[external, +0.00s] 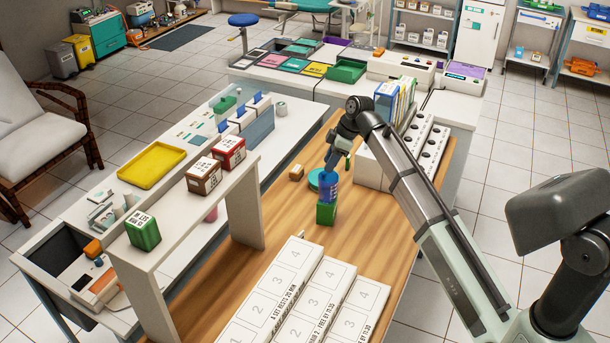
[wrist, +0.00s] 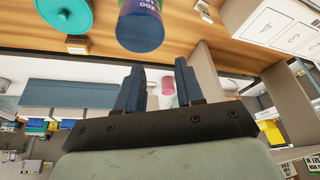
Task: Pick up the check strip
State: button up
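I cannot pick out the check strip with certainty in either view. My gripper (external: 335,158) is over the wooden table, close to a blue canister (external: 329,188) that appears to stand on a green block (external: 326,213). In the wrist view my gripper (wrist: 158,66) has its two blue fingers spread apart, with nothing held between them. The blue canister (wrist: 140,24) lies beyond the fingertips there, apart from them. A small tan block with a pale label (wrist: 77,44) lies on the wood; it also shows in the external view (external: 296,173).
A teal round object (external: 315,178) sits close beside the canister. A raised white shelf (external: 190,205) with several small boxes stands to the left. White numbered trays (external: 265,300) cover the near tabletop. White racks and upright folders (external: 394,100) stand right of my gripper.

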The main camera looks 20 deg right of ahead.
jog(key=s+a+f+n+g, duration=0.1)
jog(key=s+a+f, duration=0.15)
jog(key=a, duration=0.45)
jog(key=s+a+f+n, duration=0.1)
jog(key=s+a+f, duration=0.15)
jog(key=a, duration=0.45)
jog(key=n+h, duration=0.4)
jog(key=n, duration=0.5)
send_near(301, 233)
jog(key=f, duration=0.6)
jog(key=shift+w+d+f, duration=0.1)
jog(key=shift+w+f, duration=0.15)
jog(key=shift+a+f, duration=0.1)
jog(key=shift+f, duration=1.2)
jog(key=shift+a+f, duration=0.15)
jog(key=shift+f, duration=1.15)
grip_shut()
